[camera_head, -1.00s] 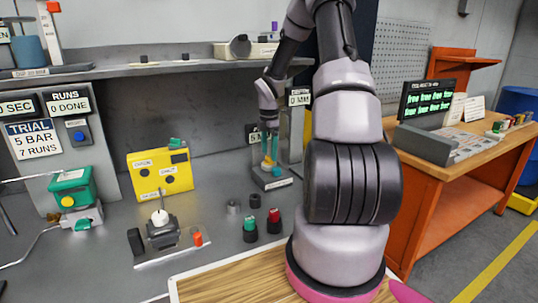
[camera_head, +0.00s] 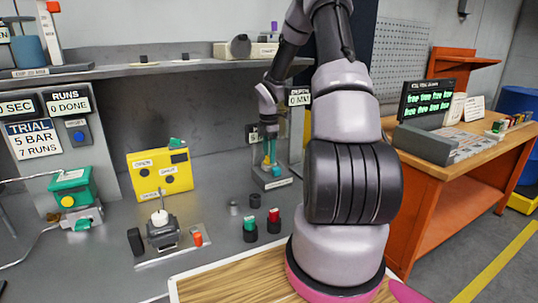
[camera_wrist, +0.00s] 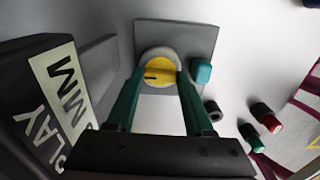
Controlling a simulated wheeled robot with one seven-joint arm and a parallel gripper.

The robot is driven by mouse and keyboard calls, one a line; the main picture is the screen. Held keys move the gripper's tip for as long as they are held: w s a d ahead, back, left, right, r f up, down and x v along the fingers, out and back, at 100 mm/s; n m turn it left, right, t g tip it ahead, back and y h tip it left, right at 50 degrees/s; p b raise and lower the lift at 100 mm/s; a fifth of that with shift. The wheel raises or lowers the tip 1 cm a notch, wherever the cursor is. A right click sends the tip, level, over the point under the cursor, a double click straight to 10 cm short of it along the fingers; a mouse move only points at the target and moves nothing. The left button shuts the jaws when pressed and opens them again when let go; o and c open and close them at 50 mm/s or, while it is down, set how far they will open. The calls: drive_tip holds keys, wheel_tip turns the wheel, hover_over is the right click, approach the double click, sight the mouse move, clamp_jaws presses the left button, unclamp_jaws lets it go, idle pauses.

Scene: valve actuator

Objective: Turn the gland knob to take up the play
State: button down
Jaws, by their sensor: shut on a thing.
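The round yellow gland knob (camera_wrist: 158,72), with a dark pointer mark, sits on a grey plate and shows in the wrist view. My gripper (camera_wrist: 158,84) has a teal finger at each side of the knob and is shut on it. In the head view my gripper (camera_head: 270,158) reaches down to the small dark stand (camera_head: 271,180) at the back of the bench; the knob there is mostly hidden by the fingers. A black box with a white label reading PLAY MM (camera_wrist: 62,92) stands left in the wrist view; its number is not visible.
A teal block (camera_wrist: 201,71) lies right beside the knob. Green (camera_head: 250,229) and red (camera_head: 273,220) capped parts stand on the grey bench in front of the stand. A yellow box (camera_head: 160,172) and a small fixture (camera_head: 163,232) stand to the left. A shelf (camera_head: 150,69) runs above.

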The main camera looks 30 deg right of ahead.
drive_tip(key=m, duration=1.6)
drive_tip(key=shift+m, duration=0.4)
drive_tip(key=m, duration=0.3)
drive_tip(key=shift+m, duration=0.4)
drive_tip(key=m, duration=0.6)
